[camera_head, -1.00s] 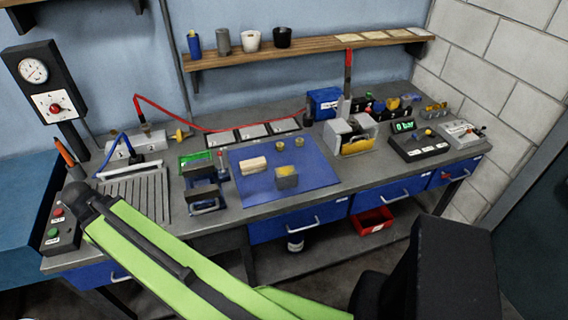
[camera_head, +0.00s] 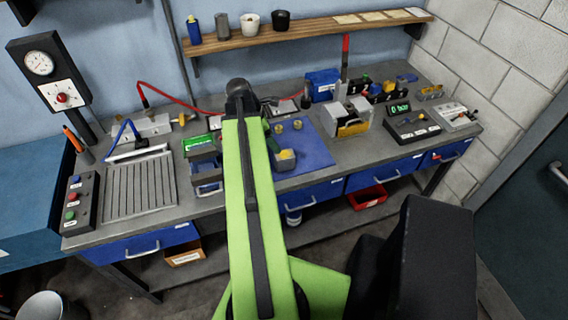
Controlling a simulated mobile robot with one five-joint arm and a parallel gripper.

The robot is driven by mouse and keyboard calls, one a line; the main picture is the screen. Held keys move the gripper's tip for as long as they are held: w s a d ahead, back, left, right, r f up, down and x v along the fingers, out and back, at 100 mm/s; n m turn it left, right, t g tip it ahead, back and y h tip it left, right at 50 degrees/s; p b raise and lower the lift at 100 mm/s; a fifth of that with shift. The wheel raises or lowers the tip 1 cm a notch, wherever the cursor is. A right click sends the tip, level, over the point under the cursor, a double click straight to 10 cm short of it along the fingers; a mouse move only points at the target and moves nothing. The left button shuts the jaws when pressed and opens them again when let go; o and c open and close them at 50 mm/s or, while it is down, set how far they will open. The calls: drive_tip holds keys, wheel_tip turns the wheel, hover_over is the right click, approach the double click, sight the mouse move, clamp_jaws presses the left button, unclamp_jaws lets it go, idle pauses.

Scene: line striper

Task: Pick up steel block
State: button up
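A grey metal block with a yellow top (camera_head: 285,160), which looks like the steel block, sits on the blue mat (camera_head: 316,152) on the workbench. It stands just right of my green arm, close to it in the picture; I cannot tell the real gap. Two small brass-coloured round pieces (camera_head: 298,124) stand behind it on the mat. My arm reaches up across the middle of the view, with its black joint over the back of the bench. My gripper's fingers do not show. The arm hides the left part of the mat.
Left of the arm are a green box (camera_head: 200,145) with dark holders and a slotted plate (camera_head: 140,188). A grey vise-like fixture (camera_head: 350,118) stands right of the mat. A red hose (camera_head: 180,110) runs along the back. A shelf (camera_head: 310,33) hangs above.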

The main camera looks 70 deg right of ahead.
sight(283, 156)
drive_tip(key=b+x, duration=0.8)
drive_tip(key=x, duration=0.2)
drive_tip(key=shift+w+a+f, duration=0.1)
drive_tip(key=shift+w+f, duration=0.05)
drive_tip(key=shift+f, duration=0.05)
drive_tip(key=shift+f+b, duration=0.15)
drive_tip(key=shift+b, duration=0.15)
drive_tip(key=b+x, duration=0.4)
drive_tip(key=x, duration=0.1)
drive_tip(key=shift+d+f+b, duration=0.15)
drive_tip(key=shift+d+b, duration=0.25)
drive_tip(key=shift+r, duration=0.2)
clamp_jaws()
